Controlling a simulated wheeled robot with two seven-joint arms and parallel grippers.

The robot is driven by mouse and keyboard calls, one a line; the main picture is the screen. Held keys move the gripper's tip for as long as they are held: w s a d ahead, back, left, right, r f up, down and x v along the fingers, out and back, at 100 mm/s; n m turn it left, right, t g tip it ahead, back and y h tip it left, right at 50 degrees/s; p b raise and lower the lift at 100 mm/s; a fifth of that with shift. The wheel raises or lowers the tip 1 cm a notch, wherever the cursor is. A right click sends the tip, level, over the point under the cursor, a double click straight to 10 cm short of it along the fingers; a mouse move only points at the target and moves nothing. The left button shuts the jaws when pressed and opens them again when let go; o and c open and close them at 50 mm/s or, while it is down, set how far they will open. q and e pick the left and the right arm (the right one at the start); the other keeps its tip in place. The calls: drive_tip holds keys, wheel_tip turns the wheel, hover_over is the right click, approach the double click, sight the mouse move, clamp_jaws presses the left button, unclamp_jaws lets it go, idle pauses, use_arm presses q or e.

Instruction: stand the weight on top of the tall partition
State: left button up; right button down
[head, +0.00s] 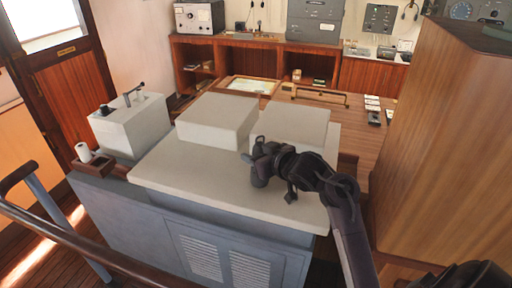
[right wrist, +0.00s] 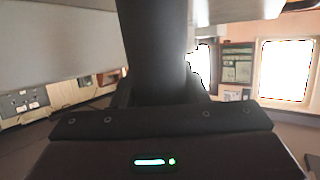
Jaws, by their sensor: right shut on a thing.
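My right gripper (head: 264,160) is shut on a dark object, which I take to be the weight. It is above the pale top of the grey console in the head view; contact with that top cannot be told. In the right wrist view the dark weight (right wrist: 155,50) fills the middle, between the fingers and in front of the palm. Its ends are not clearly seen. The tall wooden partition (head: 435,140) stands at the right of the head view, to the right of my right gripper, with its top edge high in the picture. My left gripper is not in view.
The grey console (head: 165,180) has raised pale blocks (head: 218,120) on its top. A white lever box (head: 130,125) stands to its left. A handrail (head: 80,245) runs in front. A dark green item (head: 497,32) lies on the partition's top; bare wood shows beside it.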

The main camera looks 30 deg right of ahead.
drive_tip(key=shift+w+r, duration=0.1)
drive_tip(key=shift+r, duration=0.1)
drive_tip(key=c, duration=1.3)
unclamp_jaws()
drive_tip(key=shift+f, duration=0.35)
drive_tip(key=o, duration=0.5)
drive_tip(key=shift+s+a+r, duration=0.1)
drive_tip(key=shift+s, duration=0.1)
drive_tip(key=shift+c, duration=0.2)
drive_tip(key=shift+r, duration=0.15)
